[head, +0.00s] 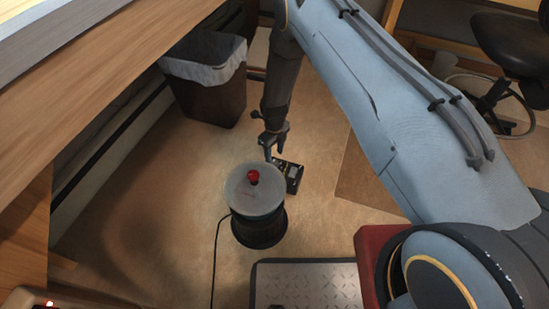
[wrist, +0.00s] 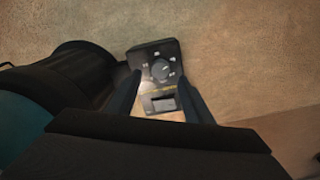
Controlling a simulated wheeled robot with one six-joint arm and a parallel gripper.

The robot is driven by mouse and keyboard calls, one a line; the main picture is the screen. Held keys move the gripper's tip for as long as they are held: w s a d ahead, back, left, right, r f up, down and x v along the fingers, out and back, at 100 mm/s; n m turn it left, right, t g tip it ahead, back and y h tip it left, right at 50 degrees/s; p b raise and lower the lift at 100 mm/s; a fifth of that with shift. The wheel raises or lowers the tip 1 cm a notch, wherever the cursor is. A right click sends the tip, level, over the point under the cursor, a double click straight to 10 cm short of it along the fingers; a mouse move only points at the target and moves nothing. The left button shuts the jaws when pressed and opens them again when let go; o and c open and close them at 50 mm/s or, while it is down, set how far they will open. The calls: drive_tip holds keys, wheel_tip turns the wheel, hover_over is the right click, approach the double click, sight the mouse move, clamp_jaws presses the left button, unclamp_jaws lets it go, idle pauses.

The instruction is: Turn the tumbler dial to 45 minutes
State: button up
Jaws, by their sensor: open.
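The tumbler dial (wrist: 160,69) is a round dark knob with small pale marks around it, on a black control box (wrist: 140,52) in the wrist view. Where the knob points is too small to tell. A pale panel shows below the dial. My gripper (wrist: 158,76) is open, its two dark fingers on either side of the dial's picture position. Contact with the dial cannot be told. In the head view my gripper (head: 270,148) points down at the box (head: 293,177), partly covering it; the dial is not clear there.
A round drum with a grey lid (head: 240,192), red knob (head: 253,177) and black base (head: 258,232) stands close by the box. A dark bin (head: 212,98) stands behind. A metal tread plate (head: 306,285) lies in front. Open floor is to the right.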

drive_tip(key=shift+r, duration=1.35)
